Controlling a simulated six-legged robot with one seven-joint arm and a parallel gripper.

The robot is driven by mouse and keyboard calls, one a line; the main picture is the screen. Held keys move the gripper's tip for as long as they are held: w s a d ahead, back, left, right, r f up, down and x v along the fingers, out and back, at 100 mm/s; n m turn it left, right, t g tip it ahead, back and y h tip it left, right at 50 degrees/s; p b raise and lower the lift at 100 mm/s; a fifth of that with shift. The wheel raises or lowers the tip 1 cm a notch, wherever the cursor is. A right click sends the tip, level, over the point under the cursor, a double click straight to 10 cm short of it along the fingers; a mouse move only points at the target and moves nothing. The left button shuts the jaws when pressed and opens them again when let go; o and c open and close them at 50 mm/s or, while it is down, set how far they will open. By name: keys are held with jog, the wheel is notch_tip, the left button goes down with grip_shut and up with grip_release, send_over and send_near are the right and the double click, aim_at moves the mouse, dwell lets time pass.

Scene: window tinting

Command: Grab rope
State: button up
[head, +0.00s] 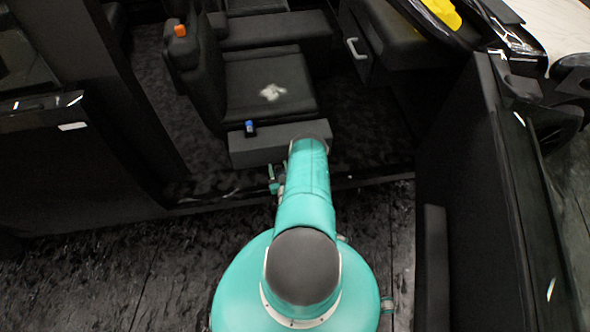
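A small, pale, crumpled thing (272,92) lies on the dark car seat (255,75); it may be the rope, but I cannot make out its strands. My teal arm reaches forward to the front edge of the seat. Small teal parts, seemingly of my gripper (275,180), show just left of the arm, below the seat and near the door sill. The arm hides most of the gripper, so I cannot see its fingers clearly or whether they hold anything. The pale thing is beyond the arm's far end, apart from it.
A small blue-topped item (250,128) sits at the seat's front edge. An orange piece (180,31) is on the seat back. A yellow thing (441,13) lies on the dashboard. An open car door (465,190) stands at right, and dark bodywork (75,160) at left.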

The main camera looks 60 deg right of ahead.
jog(key=c, duration=0.9)
jog(key=shift+r, duration=0.1)
